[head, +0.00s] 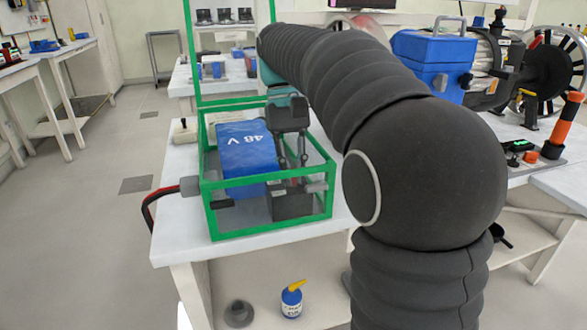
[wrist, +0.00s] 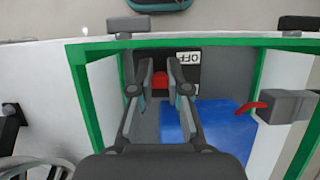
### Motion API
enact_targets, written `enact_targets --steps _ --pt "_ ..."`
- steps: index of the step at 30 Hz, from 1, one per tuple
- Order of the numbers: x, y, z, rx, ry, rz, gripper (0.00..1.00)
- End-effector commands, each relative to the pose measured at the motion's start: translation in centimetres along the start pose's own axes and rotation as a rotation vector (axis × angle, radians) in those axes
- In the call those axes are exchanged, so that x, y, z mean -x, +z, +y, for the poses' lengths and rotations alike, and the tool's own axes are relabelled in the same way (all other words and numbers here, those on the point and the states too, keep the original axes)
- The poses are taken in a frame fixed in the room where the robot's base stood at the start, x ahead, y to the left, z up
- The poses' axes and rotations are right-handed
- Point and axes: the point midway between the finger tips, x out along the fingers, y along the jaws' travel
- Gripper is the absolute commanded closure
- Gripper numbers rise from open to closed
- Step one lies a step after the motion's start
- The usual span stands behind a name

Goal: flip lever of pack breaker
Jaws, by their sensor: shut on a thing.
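The pack breaker is a dark box (head: 292,204) in the front right of the green frame (head: 268,229). In the wrist view its dark face carries a white "OFF" label (wrist: 190,58). Its red lever (wrist: 159,82) shows between my fingers. My gripper (head: 292,166) reaches down into the frame from above. In the wrist view my gripper (wrist: 160,75) has its two fingers on either side of the lever, closed on it. The fingers hide parts of the lever and breaker face.
A blue pack marked "48 V" (head: 247,160) fills the frame's left side, close to my fingers. Green bars surround the rig. A grey plug (head: 190,186) with red and black cables sticks out left. A blue-yellow bottle (head: 292,300) stands on the lower shelf.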

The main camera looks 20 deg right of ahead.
Motion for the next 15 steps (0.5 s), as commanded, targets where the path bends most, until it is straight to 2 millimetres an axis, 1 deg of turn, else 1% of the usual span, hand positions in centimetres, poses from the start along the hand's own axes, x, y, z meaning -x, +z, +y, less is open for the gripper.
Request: enact_targets --steps 4,5,6,7,8,15 --pt "-0.01 -0.03 0.02 0.0 0.0 0.001 1.0" --pt "-0.01 -0.03 0.02 0.0 0.0 0.001 0.77" --pt "-0.01 -0.02 0.02 0.0 0.0 0.001 0.67" --pt "-0.01 -0.02 0.02 0.0 0.0 0.001 0.6" --pt "-0.01 -0.02 0.02 0.0 0.0 0.001 0.58" --pt "-0.01 -0.01 0.01 0.0 0.0 0.001 0.58"
